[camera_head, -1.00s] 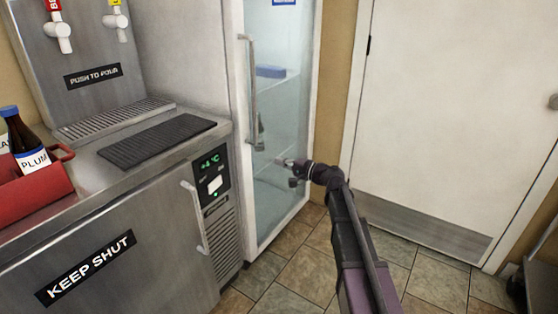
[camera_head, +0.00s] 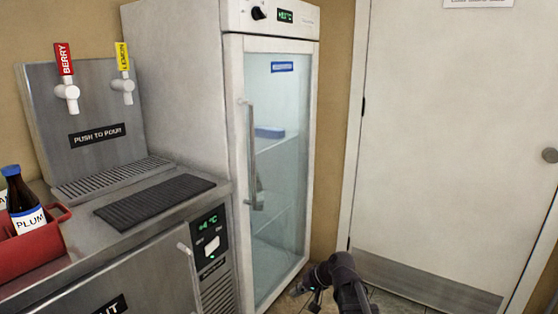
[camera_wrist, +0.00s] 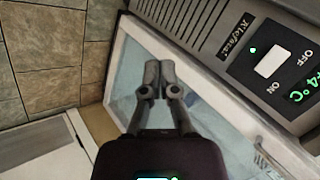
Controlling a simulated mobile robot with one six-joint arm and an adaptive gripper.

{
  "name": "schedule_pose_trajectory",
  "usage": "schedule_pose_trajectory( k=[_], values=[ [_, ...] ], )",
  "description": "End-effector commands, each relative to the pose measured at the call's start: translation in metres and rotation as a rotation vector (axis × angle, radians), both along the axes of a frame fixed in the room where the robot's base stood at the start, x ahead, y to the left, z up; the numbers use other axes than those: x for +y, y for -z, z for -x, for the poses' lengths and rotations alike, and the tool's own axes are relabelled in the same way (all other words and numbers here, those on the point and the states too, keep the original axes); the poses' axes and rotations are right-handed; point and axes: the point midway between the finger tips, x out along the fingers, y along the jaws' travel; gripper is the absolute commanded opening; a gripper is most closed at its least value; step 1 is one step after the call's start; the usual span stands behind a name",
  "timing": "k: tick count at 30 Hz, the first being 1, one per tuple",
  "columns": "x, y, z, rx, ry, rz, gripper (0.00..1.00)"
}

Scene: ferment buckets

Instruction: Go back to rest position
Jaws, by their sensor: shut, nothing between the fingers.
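My gripper (camera_head: 316,294) is low at the bottom of the head view, in front of the foot of the glass-door fridge (camera_head: 276,165) and apart from it. In the wrist view my gripper (camera_wrist: 158,72) shows with its two fingers together and nothing between them. The fridge door is shut, with a long vertical handle (camera_head: 251,150) on its left side. Only the front part of my arm shows in the head view.
Left of the fridge stands a steel counter with a drip mat (camera_head: 155,202), two taps and a red crate (camera_head: 33,245) of bottles. Its control panel (camera_wrist: 270,62) shows in the wrist view. A white door (camera_head: 455,140) is at right. Tiled floor lies between.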

Motion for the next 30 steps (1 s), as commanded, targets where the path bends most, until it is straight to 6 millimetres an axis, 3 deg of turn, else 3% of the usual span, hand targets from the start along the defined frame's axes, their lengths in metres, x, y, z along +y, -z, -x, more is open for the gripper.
schedule_pose_trajectory(
  k=[1, 6, 12, 24, 30],
  values=[
    [-0.008, 0.007, 0.016, 0.015, -0.011, 0.057, 0.00],
    [-0.040, 0.028, 0.054, 0.073, -0.044, 0.264, 0.00],
    [-0.074, 0.041, 0.089, 0.135, -0.065, 0.458, 0.00],
    [-0.117, 0.047, 0.131, 0.216, -0.074, 0.688, 0.00],
    [-0.118, 0.028, 0.129, 0.217, -0.073, 0.693, 0.00]
  ],
)
